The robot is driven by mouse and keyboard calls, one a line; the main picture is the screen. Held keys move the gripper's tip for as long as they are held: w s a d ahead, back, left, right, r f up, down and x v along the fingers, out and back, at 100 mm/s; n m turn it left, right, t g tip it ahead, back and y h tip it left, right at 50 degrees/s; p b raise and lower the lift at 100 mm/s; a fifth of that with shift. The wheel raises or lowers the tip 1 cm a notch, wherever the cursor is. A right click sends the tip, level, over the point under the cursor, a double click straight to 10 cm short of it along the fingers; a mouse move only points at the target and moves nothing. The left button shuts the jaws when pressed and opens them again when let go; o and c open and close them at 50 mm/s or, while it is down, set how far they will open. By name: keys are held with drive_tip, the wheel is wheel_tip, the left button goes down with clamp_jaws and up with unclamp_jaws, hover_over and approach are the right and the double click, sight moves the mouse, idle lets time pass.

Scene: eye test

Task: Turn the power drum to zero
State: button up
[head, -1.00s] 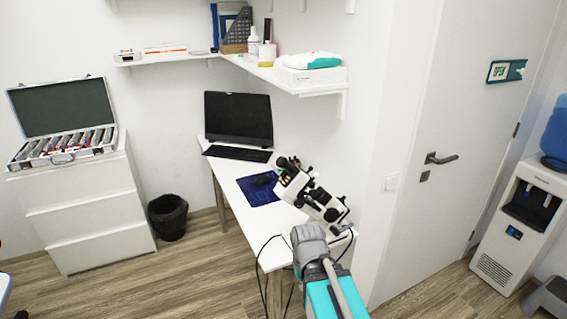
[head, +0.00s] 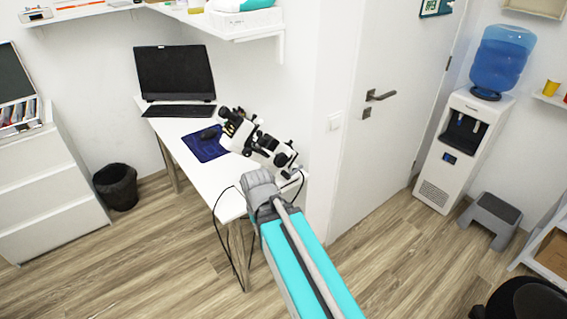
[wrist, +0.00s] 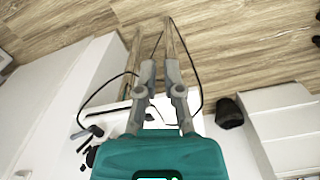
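A white and black desktop instrument (head: 262,147) stands tilted at the near right end of the white desk (head: 190,132). Its power drum cannot be told apart from its other black knobs at this size. In the head view my teal arm reaches up to the instrument's near side, and its grey joint overlaps the desk edge; my gripper cannot be made out there. In the wrist view my gripper (wrist: 160,64) has two grey fingers with a narrow gap between them and nothing in it. Dark parts at that view's left edge may be the instrument; I cannot tell.
On the desk are a black monitor (head: 175,73), a keyboard (head: 179,111) and a blue mat (head: 203,147). A black bin (head: 116,187) and white drawers (head: 45,195) stand left. A water cooler (head: 462,150) and grey stool (head: 491,217) stand right. Floor between is clear.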

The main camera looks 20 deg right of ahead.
drive_tip(key=o, duration=0.4)
drive_tip(key=shift+w+d+f, duration=0.15)
drive_tip(key=shift+w+f, duration=0.1)
drive_tip(key=shift+w, duration=0.2)
drive_tip(key=o, duration=0.7)
drive_tip(key=w, duration=0.1)
drive_tip(key=w+d+t+y+b, duration=0.1)
drive_tip(key=w+f+n+y+b, duration=0.1)
drive_tip(key=shift+w+d+t, duration=0.25)
drive_tip(key=shift+t, duration=0.15)
drive_tip(key=w+d+n+t+y+b, duration=0.1)
drive_tip(key=w+d+t+y+b, duration=0.1)
drive_tip(key=w+d, duration=0.3)
drive_tip(key=shift+w+d+r+t+y+b, duration=0.2)
drive_tip(key=shift+w+t+y+b, duration=0.15)
drive_tip(key=shift+w+t, duration=0.5)
drive_tip(key=t+b, duration=0.4)
drive_tip(key=t, duration=0.4)
approach(283, 161)
drive_tip(key=s+r, duration=0.2)
drive_tip(key=s, duration=0.1)
drive_tip(key=shift+w+d+f+g, duration=0.1)
drive_tip(key=shift+w+d+g, duration=0.05)
drive_tip(key=shift+d+g, duration=0.1)
drive_tip(key=b+x, duration=0.2)
drive_tip(key=x, duration=0.5)
drive_tip(key=b+x, duration=0.3)
drive_tip(key=x, duration=0.3)
drive_tip(key=shift+w+d+f, duration=0.1)
drive_tip(key=shift+w+f, duration=0.25)
